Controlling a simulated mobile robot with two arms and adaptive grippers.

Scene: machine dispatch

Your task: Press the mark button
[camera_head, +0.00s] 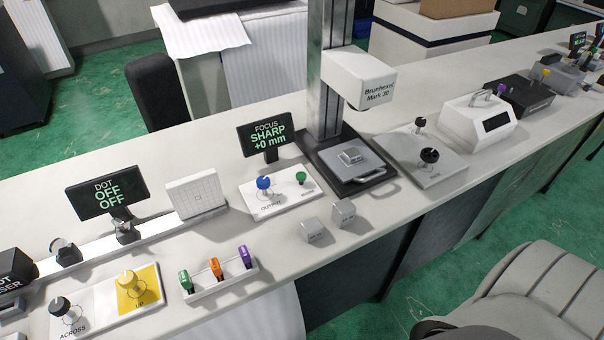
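A white panel (282,203) on the bench carries a blue knob (264,184) labelled OUTPUT. A green round button (300,177) stands at the panel's right side; its small label is too blurred to read surely, but it is the only button-like green control on this panel. The marking machine (362,78), labelled Brunhexel Mark 30, stands just right of the panel. A small grey metal block (351,156) sits on the plate under its head. Neither of my grippers is in view.
A display (267,138) reads FOCUS SHARP +0 mm; another (107,193) reads DOT OFF OFF. Two metal blocks (313,231) (343,212) lie in front of the panel. A tray (222,280) holds coloured tags.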

